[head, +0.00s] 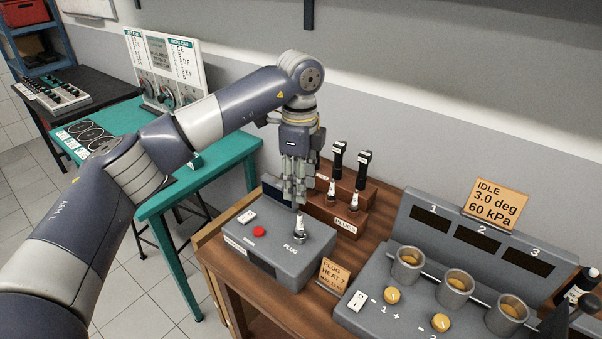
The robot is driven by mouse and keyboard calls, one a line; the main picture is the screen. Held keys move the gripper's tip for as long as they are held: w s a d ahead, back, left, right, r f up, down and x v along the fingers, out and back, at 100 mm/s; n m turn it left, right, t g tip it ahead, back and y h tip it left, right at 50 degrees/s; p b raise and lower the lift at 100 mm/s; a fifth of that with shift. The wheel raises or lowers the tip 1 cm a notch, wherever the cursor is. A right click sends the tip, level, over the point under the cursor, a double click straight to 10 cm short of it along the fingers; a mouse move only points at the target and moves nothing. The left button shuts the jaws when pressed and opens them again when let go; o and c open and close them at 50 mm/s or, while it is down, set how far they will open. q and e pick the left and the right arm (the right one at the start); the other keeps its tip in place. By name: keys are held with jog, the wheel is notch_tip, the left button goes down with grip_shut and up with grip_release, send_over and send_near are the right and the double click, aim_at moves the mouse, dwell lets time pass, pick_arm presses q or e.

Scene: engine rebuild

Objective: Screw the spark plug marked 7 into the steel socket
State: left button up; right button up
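A grey box (265,262) marked PLUG stands on the wooden bench, with a red button on its top. A white-topped spark plug (300,226) stands upright at a metal fitting on this box, which looks like the steel socket. Its number and how deep it sits cannot be read. My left gripper (298,198) points down just above and behind this plug, apart from it. The gap between its fingers is unclear. A brown rack (326,211) marked PLUGS holds more light plugs and black-topped pieces behind it. My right gripper is not in view.
A card (333,273) reading PLUG HEAT 7 stands at the box's right. A grey console (390,315) with cups, yellow knobs and dark displays fills the right. An orange IDLE card (495,203) stands on it. A teal table (172,193) with a panel is at left.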

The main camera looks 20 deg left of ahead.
aim_at(300, 212)
pick_arm(q)
notch_tip(300, 212, down, 8)
jog(key=p, duration=0.2)
jog(key=shift+f+p, duration=0.1)
jog(key=shift+p, duration=0.3)
jog(key=shift+f, duration=0.55)
